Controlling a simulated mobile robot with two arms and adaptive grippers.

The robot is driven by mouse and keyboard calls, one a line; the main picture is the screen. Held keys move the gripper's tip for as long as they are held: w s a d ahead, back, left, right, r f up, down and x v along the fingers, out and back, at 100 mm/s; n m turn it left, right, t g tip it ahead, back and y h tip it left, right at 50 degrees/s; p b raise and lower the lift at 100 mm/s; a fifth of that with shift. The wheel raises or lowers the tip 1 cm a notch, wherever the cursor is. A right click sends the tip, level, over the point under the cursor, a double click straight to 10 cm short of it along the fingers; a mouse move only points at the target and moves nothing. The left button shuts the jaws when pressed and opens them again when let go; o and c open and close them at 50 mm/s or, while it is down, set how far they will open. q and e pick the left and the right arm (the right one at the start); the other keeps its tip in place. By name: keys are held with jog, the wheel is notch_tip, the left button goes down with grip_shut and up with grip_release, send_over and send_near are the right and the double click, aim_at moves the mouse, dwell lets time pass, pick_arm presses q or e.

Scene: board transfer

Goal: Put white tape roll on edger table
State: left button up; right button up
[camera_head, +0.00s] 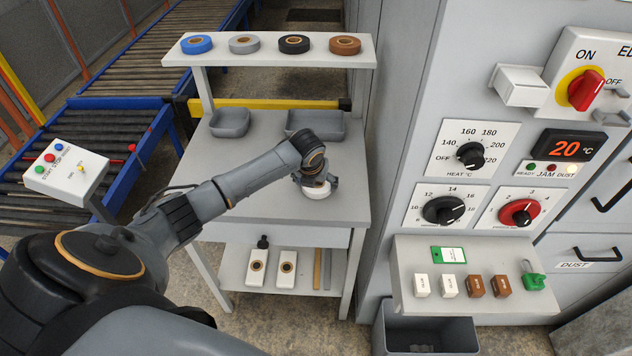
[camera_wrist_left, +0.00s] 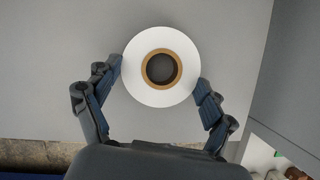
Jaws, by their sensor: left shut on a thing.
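The white tape roll (camera_wrist_left: 138,91) has a brown core and lies flat between the fingers of my left gripper (camera_wrist_left: 161,92) in the left wrist view. Both fingers touch its sides, and the gripper is shut on it. In the head view the white tape roll (camera_head: 317,190) shows just under my left gripper (camera_head: 318,183), over the grey table top (camera_head: 345,205). I cannot tell whether the roll touches the table. This table stands left of the large grey machine. My right gripper is not in view.
A raised shelf (camera_head: 220,58) above the table holds blue, grey, black and brown rolls. Two grey trays, one of them here (camera_head: 230,122), sit at the table's back. The machine's small shelf (camera_head: 420,297) holds small blocks and a green item. Bare table lies around the gripper.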

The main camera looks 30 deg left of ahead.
pick_arm(q)
jog(key=o, duration=1.1)
jog(key=shift+r, duration=0.1)
jog(key=shift+s+r, duration=0.1)
jog(key=shift+r, duration=0.2)
jog(key=b+v, duration=0.1)
jog(key=v, duration=1)
jog(key=shift+r, duration=0.15)
